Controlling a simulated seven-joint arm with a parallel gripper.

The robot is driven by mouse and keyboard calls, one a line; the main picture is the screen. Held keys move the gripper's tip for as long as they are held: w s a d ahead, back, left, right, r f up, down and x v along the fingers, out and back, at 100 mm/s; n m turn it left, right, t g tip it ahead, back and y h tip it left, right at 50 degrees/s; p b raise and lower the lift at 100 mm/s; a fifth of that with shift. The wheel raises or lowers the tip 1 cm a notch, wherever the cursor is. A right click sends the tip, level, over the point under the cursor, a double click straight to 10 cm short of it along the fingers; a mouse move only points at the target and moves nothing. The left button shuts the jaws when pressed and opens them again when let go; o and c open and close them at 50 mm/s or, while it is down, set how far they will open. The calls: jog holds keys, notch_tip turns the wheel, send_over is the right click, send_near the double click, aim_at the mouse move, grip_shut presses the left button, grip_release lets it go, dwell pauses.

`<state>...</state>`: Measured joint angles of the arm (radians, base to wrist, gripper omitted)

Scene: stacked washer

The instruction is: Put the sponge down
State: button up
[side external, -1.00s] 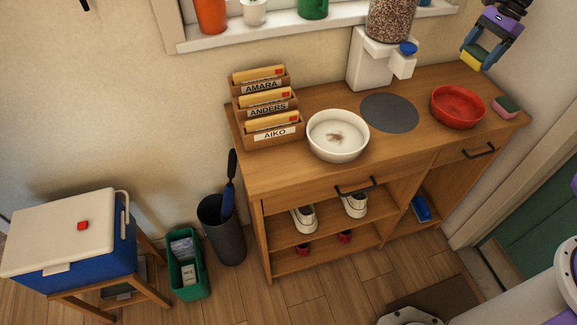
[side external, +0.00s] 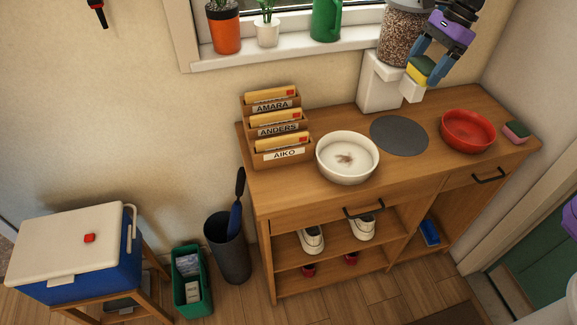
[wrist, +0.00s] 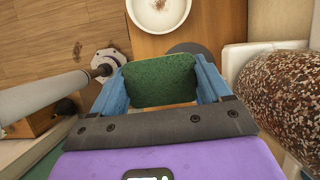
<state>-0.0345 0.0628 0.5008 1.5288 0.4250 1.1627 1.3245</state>
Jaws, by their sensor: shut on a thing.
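My gripper (side external: 424,58) is shut on a yellow sponge with a green top (side external: 419,72). It holds the sponge above the cabinet top, in front of the food dispenser. In the wrist view the sponge's green face (wrist: 160,80) sits between the two blue fingers. A second sponge, pink with a green top (side external: 516,132), lies on the cabinet top at the far right, beside the red bowl (side external: 468,131).
The wooden cabinet (side external: 290,192) also carries a white bowl (side external: 347,158) with a dark stain, a grey round mat (side external: 399,135), the food dispenser (side external: 380,82) and a letter rack (side external: 281,160). The mat is bare.

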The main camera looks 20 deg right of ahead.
jog(key=s+a, duration=0.8)
jog(key=a, duration=0.4)
jog(key=s+a, duration=0.9)
jog(key=a, duration=0.4)
send_over(282, 194)
jog(key=d, duration=0.2)
notch_tip(282, 194, down, 21)
jog(key=shift+s+r, duration=0.1)
jog(key=shift+s, duration=0.05)
jog(key=shift+a+f, duration=0.15)
jog(key=shift+f, duration=1.75)
jog(key=shift+f, duration=0.1)
